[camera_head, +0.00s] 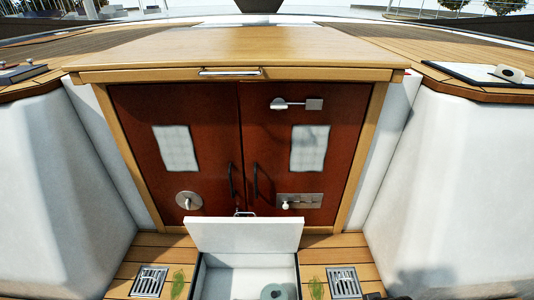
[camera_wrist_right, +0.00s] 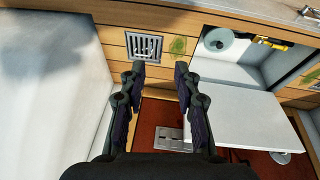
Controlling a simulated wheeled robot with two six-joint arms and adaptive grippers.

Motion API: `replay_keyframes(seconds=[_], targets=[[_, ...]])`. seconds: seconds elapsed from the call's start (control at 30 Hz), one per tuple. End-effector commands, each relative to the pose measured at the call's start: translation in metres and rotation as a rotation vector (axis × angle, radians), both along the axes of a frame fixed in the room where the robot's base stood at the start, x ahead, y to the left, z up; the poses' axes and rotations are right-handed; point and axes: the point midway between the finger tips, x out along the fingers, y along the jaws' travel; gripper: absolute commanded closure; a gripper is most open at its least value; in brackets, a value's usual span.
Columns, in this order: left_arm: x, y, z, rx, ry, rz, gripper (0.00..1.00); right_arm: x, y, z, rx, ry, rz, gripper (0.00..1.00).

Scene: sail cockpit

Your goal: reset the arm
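My right gripper (camera_wrist_right: 160,70) is open in the right wrist view, its two dark fingers apart with nothing between them. It is over the cockpit, near a floor drain grate (camera_wrist_right: 144,45) and the open floor locker (camera_wrist_right: 255,68). In the head view only a small dark piece shows at the bottom right edge, perhaps part of my right arm. My left gripper is in neither view.
The locker lid (camera_head: 245,235) stands raised before closed red-brown double doors (camera_head: 240,150). A round grey-green item (camera_head: 273,291) is inside the locker; a yellow and black item (camera_wrist_right: 268,42) also shows there. White moulded sides (camera_head: 455,180) flank the narrow wooden floor.

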Motion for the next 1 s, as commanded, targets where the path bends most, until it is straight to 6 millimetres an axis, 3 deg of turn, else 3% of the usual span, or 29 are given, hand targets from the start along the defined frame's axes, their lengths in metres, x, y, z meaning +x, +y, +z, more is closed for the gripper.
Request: replay_keyframes(seconds=[0.37, 0.57, 0.67, 0.8, 0.9, 1.0], targets=[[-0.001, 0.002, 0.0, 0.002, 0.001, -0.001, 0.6, 0.01, -0.011, -0.112, 0.005, 0.048, -0.018, 0.68], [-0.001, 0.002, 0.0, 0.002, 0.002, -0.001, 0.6, -0.008, -0.02, -0.204, 0.007, 0.086, -0.03, 0.68], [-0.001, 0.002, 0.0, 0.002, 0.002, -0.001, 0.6, -0.035, -0.027, -0.267, 0.009, 0.116, -0.039, 0.68], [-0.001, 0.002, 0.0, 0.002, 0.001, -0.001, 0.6, -0.098, -0.034, -0.347, 0.013, 0.159, -0.05, 0.68], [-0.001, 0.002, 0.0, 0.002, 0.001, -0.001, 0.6, -0.145, -0.036, -0.382, 0.015, 0.182, -0.057, 0.68], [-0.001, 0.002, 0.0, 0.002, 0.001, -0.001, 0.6, -0.182, -0.036, -0.401, 0.017, 0.198, -0.061, 0.68]])
